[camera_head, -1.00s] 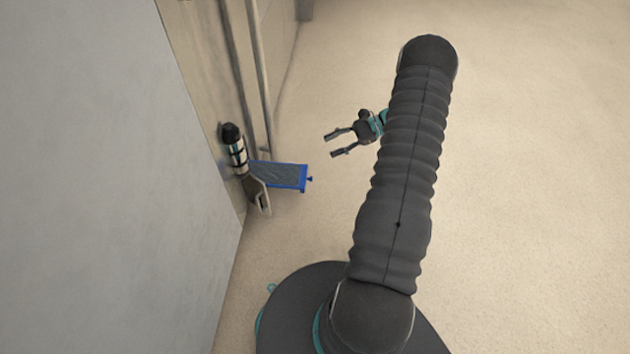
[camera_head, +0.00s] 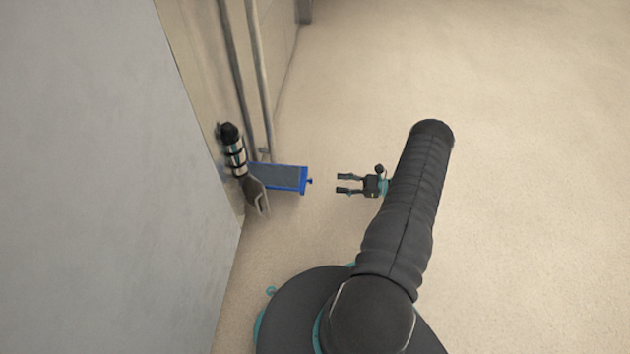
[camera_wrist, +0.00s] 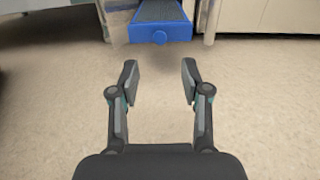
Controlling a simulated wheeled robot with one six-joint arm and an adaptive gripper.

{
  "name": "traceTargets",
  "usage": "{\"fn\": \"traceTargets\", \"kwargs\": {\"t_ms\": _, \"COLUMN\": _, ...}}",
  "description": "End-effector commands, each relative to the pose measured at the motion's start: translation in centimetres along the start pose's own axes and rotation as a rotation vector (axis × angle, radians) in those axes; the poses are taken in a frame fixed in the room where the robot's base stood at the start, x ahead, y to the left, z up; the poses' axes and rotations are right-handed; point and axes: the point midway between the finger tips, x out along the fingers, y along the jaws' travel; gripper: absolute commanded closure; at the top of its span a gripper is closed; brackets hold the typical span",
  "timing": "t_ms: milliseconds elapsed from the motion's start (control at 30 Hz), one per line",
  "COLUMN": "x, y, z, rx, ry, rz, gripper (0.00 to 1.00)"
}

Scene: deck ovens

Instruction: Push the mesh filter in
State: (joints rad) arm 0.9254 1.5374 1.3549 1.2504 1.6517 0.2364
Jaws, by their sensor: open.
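The mesh filter (camera_head: 278,177) is a flat grey mesh panel in a blue frame. It sticks out to the right from the wall side, with a small blue knob (camera_head: 309,181) on its outer end. In the wrist view the filter's blue front (camera_wrist: 160,28) and knob (camera_wrist: 159,37) show at the top, a little beyond the fingertips. My gripper (camera_head: 342,183) is open and empty, to the right of the knob and apart from it, with its fingers pointing at it. It also shows in the wrist view (camera_wrist: 160,82). The filter's inner end is hidden.
A black and silver cylinder (camera_head: 233,150) with a grey bracket (camera_head: 257,196) stands beside the filter's inner end. Vertical pipes (camera_head: 257,80) run along the wall behind. A large grey panel (camera_head: 100,180) fills the left. The floor (camera_head: 530,200) on the right is clear.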

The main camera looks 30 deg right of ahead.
Motion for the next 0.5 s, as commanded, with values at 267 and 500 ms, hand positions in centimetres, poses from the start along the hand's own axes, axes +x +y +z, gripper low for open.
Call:
{"fn": "traceTargets", "kwargs": {"t_ms": 267, "x": 5.4, "y": 0.1, "z": 0.1, "rx": 0.001, "ry": 0.0, "rz": 0.004, "gripper": 0.53}}
{"fn": "traceTargets", "kwargs": {"t_ms": 500, "x": 8.7, "y": 0.1, "z": 0.1, "rx": 0.0, "ry": 0.001, "rz": 0.003, "gripper": 0.53}}
